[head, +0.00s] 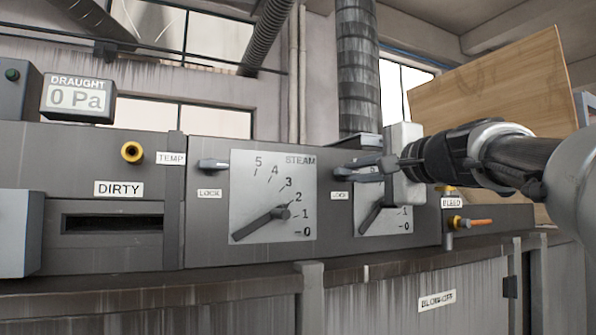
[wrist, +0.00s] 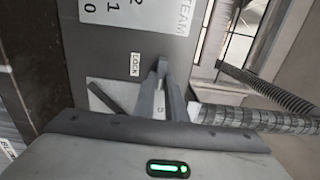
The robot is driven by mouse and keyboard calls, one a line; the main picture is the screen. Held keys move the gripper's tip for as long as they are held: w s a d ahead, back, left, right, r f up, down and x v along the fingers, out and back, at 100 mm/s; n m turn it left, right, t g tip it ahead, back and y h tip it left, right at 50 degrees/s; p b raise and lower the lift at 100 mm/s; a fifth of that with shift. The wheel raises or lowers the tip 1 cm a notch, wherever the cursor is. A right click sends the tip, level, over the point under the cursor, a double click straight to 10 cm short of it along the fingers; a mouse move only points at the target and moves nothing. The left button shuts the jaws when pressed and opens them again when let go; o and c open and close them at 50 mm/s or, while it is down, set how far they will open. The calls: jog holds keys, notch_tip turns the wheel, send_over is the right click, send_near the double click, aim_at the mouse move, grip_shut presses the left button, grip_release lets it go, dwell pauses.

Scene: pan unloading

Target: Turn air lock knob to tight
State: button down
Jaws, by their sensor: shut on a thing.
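My gripper (head: 350,171) reaches in from the right and is shut on the lock knob of the right dial, just above its small LOCK label (head: 339,195). The fingers hide nearly all of this knob, so I cannot tell its angle. In the wrist view, my gripper's fingertips (wrist: 162,68) meet beside the LOCK label (wrist: 135,64). The right dial plate (head: 366,228) is partly covered by my gripper, and its name is hidden. Its dark pointer (head: 371,217) slants down to the left.
The STEAM dial (head: 245,170) stands to the left, with its own grey lock knob (head: 213,164) lying level. A DRAUGHT display (head: 77,99) reads 0 Pa. A BLEED valve with an orange handle (head: 478,222) sits below my arm. A wooden board (head: 490,85) stands behind.

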dwell(0.4)
jog(key=c, duration=1.8)
grip_release()
jog(key=shift+s, duration=0.1)
jog(key=b+v, duration=0.2)
jog(key=v, duration=1.5)
